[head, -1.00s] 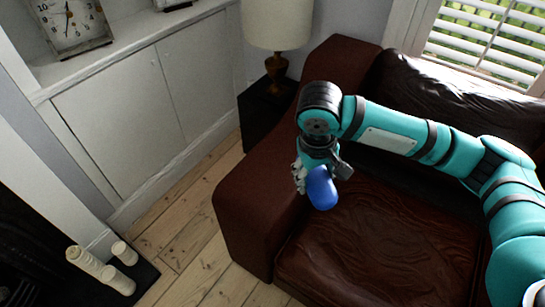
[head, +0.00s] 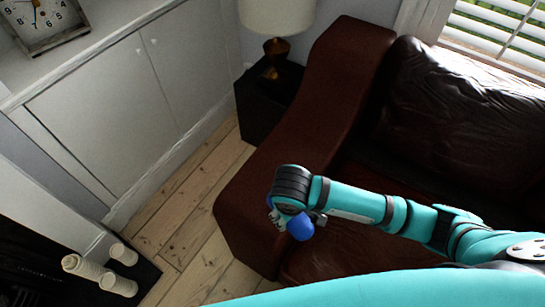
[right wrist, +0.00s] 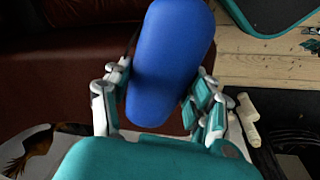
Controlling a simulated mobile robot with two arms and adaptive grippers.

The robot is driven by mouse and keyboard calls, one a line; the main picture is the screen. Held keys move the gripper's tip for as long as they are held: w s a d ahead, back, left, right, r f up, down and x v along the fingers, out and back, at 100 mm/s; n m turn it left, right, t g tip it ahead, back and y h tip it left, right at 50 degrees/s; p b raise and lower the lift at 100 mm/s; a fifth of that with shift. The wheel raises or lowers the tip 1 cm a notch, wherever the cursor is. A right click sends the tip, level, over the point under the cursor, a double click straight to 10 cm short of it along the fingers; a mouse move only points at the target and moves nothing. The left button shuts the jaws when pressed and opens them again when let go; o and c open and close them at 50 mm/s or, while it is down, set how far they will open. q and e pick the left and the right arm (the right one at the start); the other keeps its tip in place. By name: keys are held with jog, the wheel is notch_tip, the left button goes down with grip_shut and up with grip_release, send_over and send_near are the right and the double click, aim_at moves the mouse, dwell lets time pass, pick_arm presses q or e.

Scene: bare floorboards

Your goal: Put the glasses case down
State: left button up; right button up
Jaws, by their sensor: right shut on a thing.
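The blue glasses case (head: 300,226) is a smooth, rounded, elongated case. In the right wrist view the case (right wrist: 170,62) sits between the two fingers of my right gripper (right wrist: 157,100), which is shut on it. In the head view my right gripper (head: 283,217) is mostly hidden under its wrist. It holds the case over the front end of the brown leather sofa's left arm, beside the seat. I cannot tell how high the case is, or whether it touches the sofa. My left gripper is not in view.
The brown sofa (head: 330,95) fills the right. A dark side table (head: 262,105) with a lamp (head: 277,50) stands behind its arm. White cabinets (head: 110,100) line the left. White candles (head: 118,284) stand at lower left. Bare floorboards (head: 190,215) lie between.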

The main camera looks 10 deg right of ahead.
jog(key=w, duration=0.5)
jog(key=w+f, duration=0.1)
jog(key=w, duration=0.9)
jog(key=shift+w+d+f+b, duration=0.15)
jog(key=shift+w+d+b, duration=0.05)
jog(key=shift+b, duration=0.1)
jog(key=shift+w+f, duration=0.15)
jog(key=shift+f, duration=0.75)
jog(key=shift+w+f, duration=0.15)
jog(key=shift+f, duration=0.75)
jog(key=shift+f, duration=0.1)
jog(key=o, duration=1.2)
jog(key=r, duration=0.4)
jog(key=s+r, duration=0.1)
jog(key=r, duration=0.3)
jog(key=s+a+r+p, duration=0.1)
jog(key=r, duration=0.3)
